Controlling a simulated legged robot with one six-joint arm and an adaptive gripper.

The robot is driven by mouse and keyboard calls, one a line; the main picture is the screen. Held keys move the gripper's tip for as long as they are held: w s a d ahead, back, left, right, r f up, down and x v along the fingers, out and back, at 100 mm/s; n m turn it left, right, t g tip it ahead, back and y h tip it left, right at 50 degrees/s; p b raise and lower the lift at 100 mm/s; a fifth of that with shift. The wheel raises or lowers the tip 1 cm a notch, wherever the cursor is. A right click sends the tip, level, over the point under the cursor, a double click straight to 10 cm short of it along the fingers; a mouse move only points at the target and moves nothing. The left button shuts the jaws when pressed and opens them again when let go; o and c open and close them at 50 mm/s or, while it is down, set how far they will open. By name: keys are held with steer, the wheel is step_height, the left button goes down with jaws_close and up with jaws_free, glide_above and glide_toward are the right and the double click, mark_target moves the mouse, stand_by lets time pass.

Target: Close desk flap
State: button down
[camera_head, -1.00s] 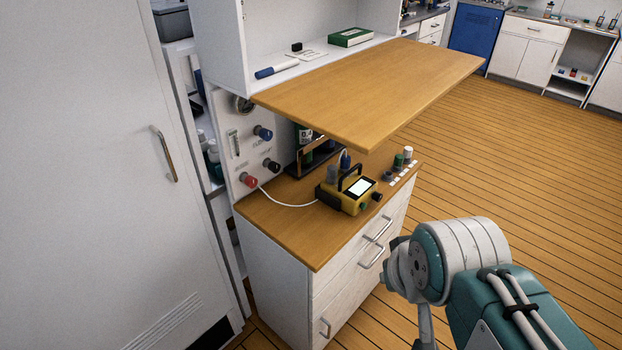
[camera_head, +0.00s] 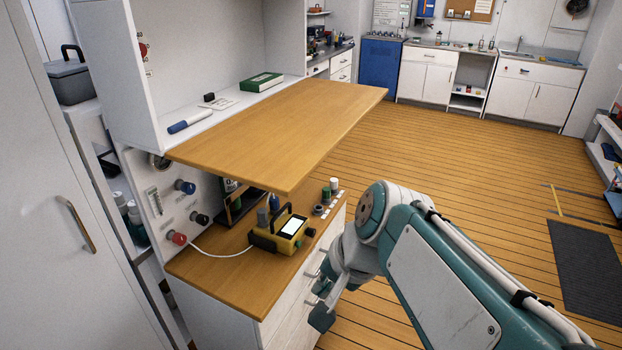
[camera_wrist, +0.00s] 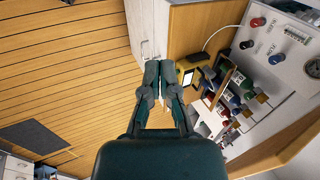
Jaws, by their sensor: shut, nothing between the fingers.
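The desk flap (camera_head: 285,130) is a wooden board, folded out roughly level from the white cabinet (camera_head: 215,65) above the lower wooden counter (camera_head: 215,283). Its free edge reaches over the floor side. In the wrist view part of a wooden board, seemingly the flap (camera_wrist: 280,150), shows at the lower right. My gripper (camera_wrist: 160,68) is shut and empty, its fingertips together. In the head view it hangs low beside the drawer fronts, below the flap and apart from it, partly hidden by my arm.
A yellow meter (camera_head: 283,232) with a white cable stands on the counter under the flap. A green box (camera_head: 262,82) and a blue marker (camera_head: 190,122) lie on the shelf behind the flap. Open plank floor (camera_head: 470,170) lies to the right.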

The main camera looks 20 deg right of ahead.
steer(key=w+d+r+m+t+y, duration=0.35)
steer(key=w+d+m, duration=0.25)
steer(key=d+m, duration=0.25)
steer(key=w+d+r+m+t+y, duration=0.35)
steer(key=w+d+m, duration=0.25)
steer(key=d+m, duration=0.3)
steer(key=w+a+f+m, duration=0.1)
steer(key=w+a+f, duration=0.2)
steer(key=w+a, duration=0.45)
steer(key=shift+h, duration=0.3)
steer(key=shift+s+a+r, duration=0.1)
steer(key=shift+r, duration=1)
steer(key=shift+s+a+r, duration=0.1)
steer(key=shift+r, duration=0.95)
